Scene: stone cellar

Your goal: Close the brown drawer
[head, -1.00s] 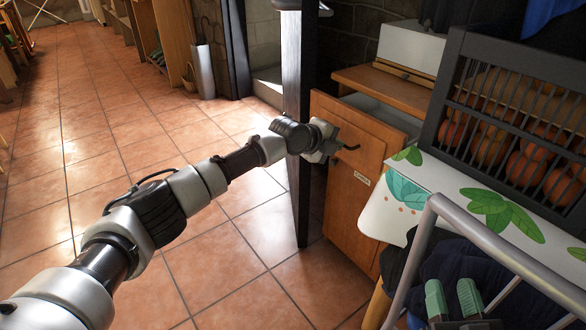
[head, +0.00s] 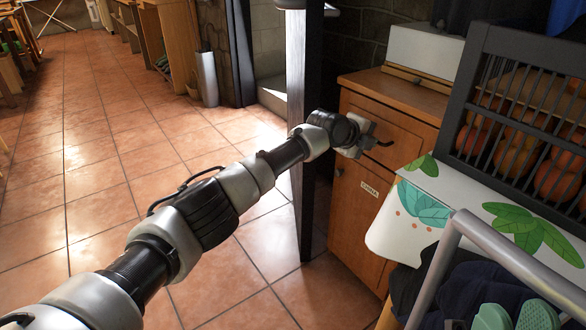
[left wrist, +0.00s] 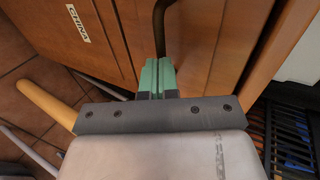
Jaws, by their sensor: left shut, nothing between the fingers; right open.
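The brown drawer (head: 372,116) is the top part of a wooden cabinet. Its front looks flush or nearly flush with the cabinet, and no inside shows. Its dark handle (head: 384,143) sticks out at the front; it also shows in the left wrist view (left wrist: 159,30). My left gripper (left wrist: 158,76) is shut and empty, with its green fingertips at the drawer front beside the handle. Contact is hard to tell. In the head view the left wrist partly hides the drawer front. My right gripper (head: 513,318) is open and empty at the bottom right.
The lower cabinet door (head: 352,215) bears a CHINA label (head: 370,188). A white leaf-patterned table (head: 390,235) with a dark crate (head: 455,120) of round orange produce stands right of it. A dark post (head: 305,110) stands left.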

